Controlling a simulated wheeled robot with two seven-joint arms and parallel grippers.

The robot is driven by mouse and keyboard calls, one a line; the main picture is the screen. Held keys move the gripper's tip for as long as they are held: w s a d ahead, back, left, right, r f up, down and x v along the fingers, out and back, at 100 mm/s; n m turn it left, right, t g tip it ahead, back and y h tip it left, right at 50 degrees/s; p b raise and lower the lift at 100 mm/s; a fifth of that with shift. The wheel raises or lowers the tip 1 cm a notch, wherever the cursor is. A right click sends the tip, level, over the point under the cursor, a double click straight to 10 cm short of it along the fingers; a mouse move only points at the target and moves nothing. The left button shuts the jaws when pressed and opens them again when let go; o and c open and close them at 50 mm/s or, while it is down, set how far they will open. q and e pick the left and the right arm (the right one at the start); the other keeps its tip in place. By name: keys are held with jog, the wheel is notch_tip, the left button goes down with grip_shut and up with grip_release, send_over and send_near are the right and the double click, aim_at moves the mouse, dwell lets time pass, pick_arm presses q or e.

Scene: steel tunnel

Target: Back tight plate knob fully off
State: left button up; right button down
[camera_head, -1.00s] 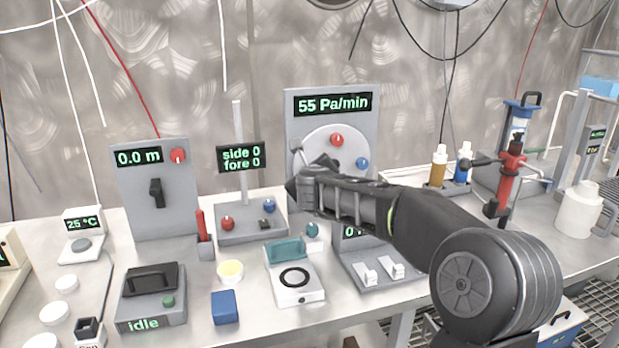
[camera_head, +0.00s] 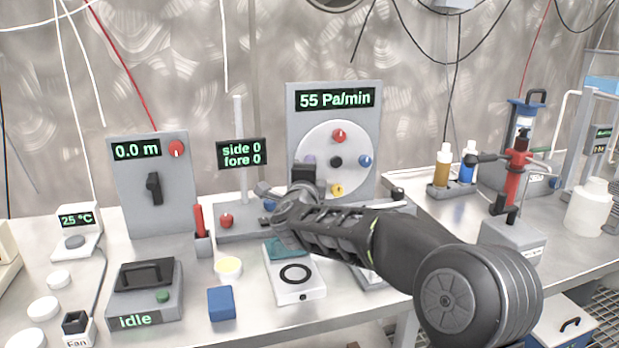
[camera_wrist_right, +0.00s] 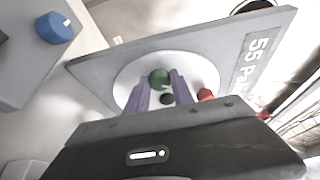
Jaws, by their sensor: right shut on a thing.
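The upright grey panel (camera_head: 294,120) reading "55 Pa/min" carries a round white plate (camera_head: 350,143). On the plate are a red knob (camera_head: 339,136) at the top, a blue knob (camera_head: 365,160) at the right, a yellow knob (camera_head: 336,190) at the bottom and a black hub (camera_head: 335,162). A green knob (camera_wrist_right: 159,79) shows in the right wrist view; the head view hides it. My right gripper (camera_wrist_right: 160,83) is shut on the green knob, its purple fingers on either side. My left gripper is not in view.
A "side 0 fore 0" display (camera_head: 241,152) on a stand is just left of the panel. A white device with a black ring (camera_head: 294,274) lies below my arm. A blue block (camera_head: 221,303) and a red hand pump (camera_head: 515,172) stand on the bench.

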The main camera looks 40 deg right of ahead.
jog(key=shift+f+n+t+h+b, duration=0.2)
jog(key=shift+n+t+h+b, duration=0.3)
jog(key=shift+n+b, duration=1)
jog(key=shift+n+p, duration=0.3)
jog(key=shift+n, duration=0.1)
jog(key=c, duration=1.1)
grip_release()
jog(key=shift+r, duration=0.1)
jog(key=shift+r, duration=0.1)
